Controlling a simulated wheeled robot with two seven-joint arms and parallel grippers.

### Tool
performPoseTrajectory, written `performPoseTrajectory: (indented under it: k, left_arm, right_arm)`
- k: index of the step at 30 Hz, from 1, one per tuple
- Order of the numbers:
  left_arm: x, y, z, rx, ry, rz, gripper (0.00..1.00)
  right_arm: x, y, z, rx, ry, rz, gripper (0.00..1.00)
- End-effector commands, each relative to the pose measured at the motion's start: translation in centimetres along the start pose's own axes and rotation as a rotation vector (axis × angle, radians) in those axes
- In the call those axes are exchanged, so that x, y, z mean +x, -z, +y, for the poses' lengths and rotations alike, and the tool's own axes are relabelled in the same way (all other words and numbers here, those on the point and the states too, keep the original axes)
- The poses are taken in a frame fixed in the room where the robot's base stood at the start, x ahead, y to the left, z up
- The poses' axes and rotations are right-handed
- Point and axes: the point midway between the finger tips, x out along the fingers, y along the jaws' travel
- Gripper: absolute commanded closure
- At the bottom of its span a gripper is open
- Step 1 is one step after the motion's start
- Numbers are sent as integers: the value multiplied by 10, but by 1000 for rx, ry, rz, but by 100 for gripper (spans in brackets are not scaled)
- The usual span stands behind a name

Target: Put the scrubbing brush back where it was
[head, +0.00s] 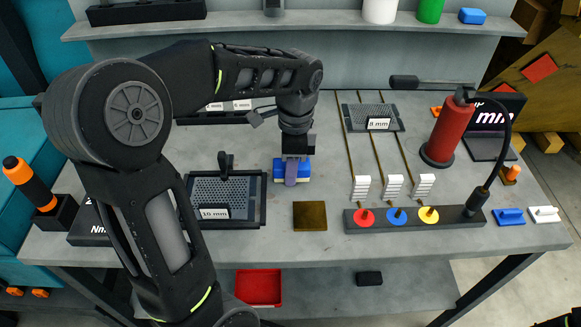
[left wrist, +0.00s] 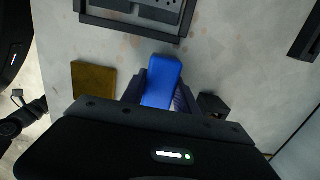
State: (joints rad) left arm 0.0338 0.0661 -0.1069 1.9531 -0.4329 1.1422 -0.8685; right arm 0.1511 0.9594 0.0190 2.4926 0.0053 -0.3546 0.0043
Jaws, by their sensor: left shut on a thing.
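The scrubbing brush is a blue block with a pale underside (head: 305,169). In the left wrist view the blue back of the brush (left wrist: 162,84) sits between the two dark fingers. I cannot tell whether its underside touches the table. My right gripper does not show clearly in either view.
A brown square plate (head: 310,216) lies in front. A dark bar with coloured discs (head: 357,225), a red cylinder (head: 449,132), a blue block (head: 509,216) and a white block (head: 544,215) are to the right.

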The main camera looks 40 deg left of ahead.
Motion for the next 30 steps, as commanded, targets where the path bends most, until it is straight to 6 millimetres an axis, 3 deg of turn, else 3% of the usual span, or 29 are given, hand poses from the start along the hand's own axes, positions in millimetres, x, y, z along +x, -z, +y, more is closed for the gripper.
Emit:
performPoseTrajectory:
  k: [14,15,22,30]
  left_arm:
    - [12,1,0,0,1,1,100]
    - [11,1,0,0,1,1,61]
    - [10,1,0,0,1,1,42]
    - [9,1,0,0,1,1,42]
  right_arm:
    - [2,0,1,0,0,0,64]
    - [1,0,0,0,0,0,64]
    - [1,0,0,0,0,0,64]
    - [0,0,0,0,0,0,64]
